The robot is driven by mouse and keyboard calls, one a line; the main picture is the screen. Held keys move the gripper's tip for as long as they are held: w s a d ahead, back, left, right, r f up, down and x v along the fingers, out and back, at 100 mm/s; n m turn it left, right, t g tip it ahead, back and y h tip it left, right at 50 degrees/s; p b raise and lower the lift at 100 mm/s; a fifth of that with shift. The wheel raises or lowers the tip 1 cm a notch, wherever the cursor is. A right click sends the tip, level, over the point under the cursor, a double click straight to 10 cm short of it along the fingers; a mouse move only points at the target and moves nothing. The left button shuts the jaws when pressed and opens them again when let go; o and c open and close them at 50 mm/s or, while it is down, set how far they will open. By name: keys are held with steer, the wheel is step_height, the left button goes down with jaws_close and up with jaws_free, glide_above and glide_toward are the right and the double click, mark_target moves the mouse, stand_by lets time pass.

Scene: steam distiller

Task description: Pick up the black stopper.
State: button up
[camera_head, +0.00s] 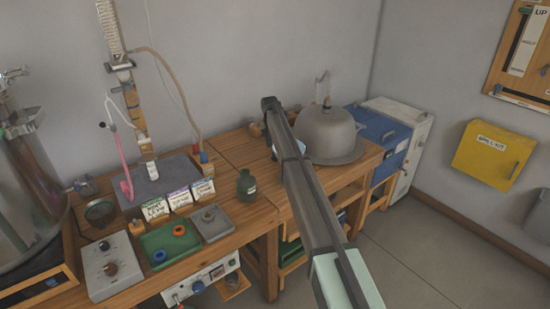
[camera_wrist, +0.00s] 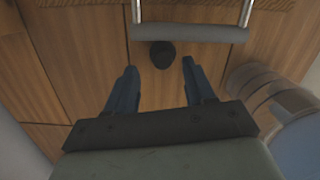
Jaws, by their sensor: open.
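The black stopper (camera_wrist: 162,54) is a small dark round piece on the wooden bench top, at the upper middle of the wrist view. My gripper (camera_wrist: 159,66) is open, with one finger on each side of the picture's middle. In that view the stopper shows between and slightly beyond the fingertips, with nothing held. I cannot tell the height of the fingers above the wood. In the head view my arm crosses the bench, and I cannot make out the stopper or the fingers there.
A grey bar on two bright rods (camera_wrist: 190,33) lies just beyond the stopper. A rounded grey object (camera_wrist: 262,88) is at right. In the head view a large grey domed vessel (camera_head: 325,134) stands right of my arm, and a dark green bottle (camera_head: 246,186) stands left.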

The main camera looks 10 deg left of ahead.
mark_target(275, 156)
steer(key=shift+w+d+f, duration=0.1)
steer(key=shift+d+f, duration=0.05)
steer(key=shift+f, duration=1.05)
steer(key=shift+w+d+f, duration=0.1)
steer(key=shift+f, duration=1.05)
steer(key=shift+s, duration=0.1)
steer(key=shift+c, duration=0.3)
steer(key=c, duration=0.7)
steer(key=shift+c, duration=0.2)
